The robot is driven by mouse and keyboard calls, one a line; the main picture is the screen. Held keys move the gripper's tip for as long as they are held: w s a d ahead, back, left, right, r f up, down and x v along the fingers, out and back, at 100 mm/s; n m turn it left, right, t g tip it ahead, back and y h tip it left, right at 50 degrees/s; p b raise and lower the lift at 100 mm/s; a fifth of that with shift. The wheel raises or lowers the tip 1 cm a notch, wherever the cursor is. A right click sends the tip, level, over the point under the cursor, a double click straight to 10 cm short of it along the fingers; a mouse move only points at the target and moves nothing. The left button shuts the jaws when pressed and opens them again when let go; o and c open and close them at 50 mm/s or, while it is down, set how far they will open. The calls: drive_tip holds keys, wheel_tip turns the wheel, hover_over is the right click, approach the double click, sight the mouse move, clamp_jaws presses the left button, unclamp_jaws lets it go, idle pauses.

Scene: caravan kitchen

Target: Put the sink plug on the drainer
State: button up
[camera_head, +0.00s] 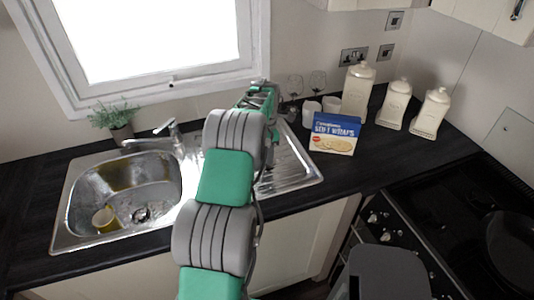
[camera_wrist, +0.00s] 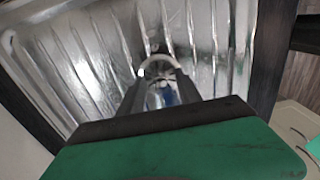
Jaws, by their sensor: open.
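My gripper (camera_wrist: 158,84) is open above the ribbed steel drainer (camera_wrist: 95,62), in the wrist view. A small round thing with a pale curved rim and a dark, shiny middle (camera_wrist: 159,65) shows at and between the fingertips. It looks like the sink plug and seems to be on or just above the drainer; I cannot tell whether it touches. In the head view my arm hides the gripper and this thing, and the drainer (camera_head: 298,172) shows to the right of my arm.
A hob (camera_head: 460,210) is at right.

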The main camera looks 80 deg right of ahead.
wheel_tip(320, 180, up, 12)
drive_tip(key=b, duration=0.2)
drive_tip(key=w+a+r+m+t+h, duration=0.1)
drive_tip(key=w+a+r, duration=0.3)
drive_tip(key=w+a, duration=0.85)
drive_tip(key=w+a+r+m, duration=0.1)
drive_tip(key=w+a+r, duration=0.3)
drive_tip(key=w+a, duration=0.9)
drive_tip(key=w+a+m+t, duration=0.1)
drive_tip(key=w+a, duration=0.3)
drive_tip(key=a, duration=0.5)
drive_tip(key=w+a+m+t, duration=0.1)
drive_tip(key=w+a, duration=0.2)
drive_tip(key=a, duration=0.7)
drive_tip(key=s+a+f+m, duration=0.1)
drive_tip(key=s+a+f, duration=0.1)
drive_tip(key=a, duration=0.6)
drive_tip(key=s+a+f+m+t+y, duration=0.1)
drive_tip(key=s+a+f, duration=0.2)
drive_tip(key=a, duration=0.5)
drive_tip(key=shift+s+f, duration=0.35)
drive_tip(key=shift+f, duration=0.1)
